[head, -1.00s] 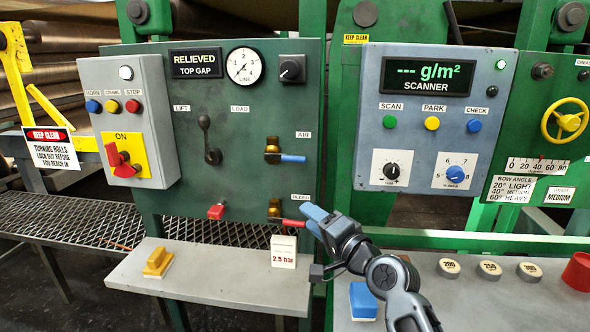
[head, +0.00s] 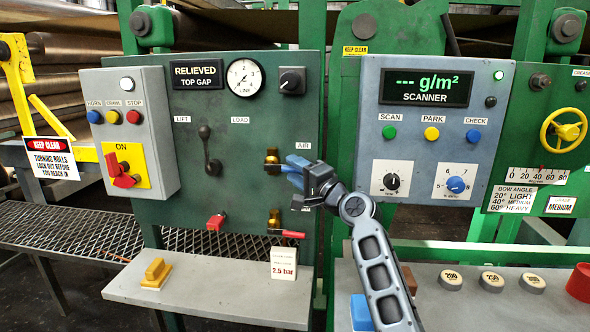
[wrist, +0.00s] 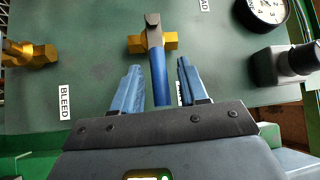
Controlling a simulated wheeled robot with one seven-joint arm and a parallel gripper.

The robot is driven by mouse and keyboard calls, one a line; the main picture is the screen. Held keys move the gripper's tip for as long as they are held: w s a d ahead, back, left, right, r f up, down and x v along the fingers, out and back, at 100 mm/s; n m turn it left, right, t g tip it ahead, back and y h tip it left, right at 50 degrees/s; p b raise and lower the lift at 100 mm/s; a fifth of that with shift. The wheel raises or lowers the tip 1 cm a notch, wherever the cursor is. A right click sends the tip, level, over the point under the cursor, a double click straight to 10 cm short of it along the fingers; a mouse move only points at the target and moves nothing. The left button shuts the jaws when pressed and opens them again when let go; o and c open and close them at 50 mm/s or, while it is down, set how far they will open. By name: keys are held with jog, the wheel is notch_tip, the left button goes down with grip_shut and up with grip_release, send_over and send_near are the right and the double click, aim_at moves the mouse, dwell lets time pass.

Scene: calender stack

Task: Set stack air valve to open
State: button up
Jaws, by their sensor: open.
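The air valve has a brass body (head: 272,157) on the dark green panel, just left of the AIR label (head: 303,146). Its blue lever (wrist: 158,78) points right in the head view, crosswise to the upright brass body. My gripper (head: 293,168) is at the lever from the right, and its blue fingers hide much of the lever in the head view. In the wrist view, my gripper (wrist: 158,68) is open. The lever lies between the two fingers, with a gap on each side.
The bleed valve's red handle (head: 287,234) is below, over a grey shelf (head: 215,300) with a 2.5 bar card (head: 284,262). A black knob (head: 291,80) and a line gauge (head: 245,77) are above. The scanner box (head: 435,150) stands to the right.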

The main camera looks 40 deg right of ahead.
jog(key=shift+w, duration=0.3)
grip_shut()
dwell(0.5)
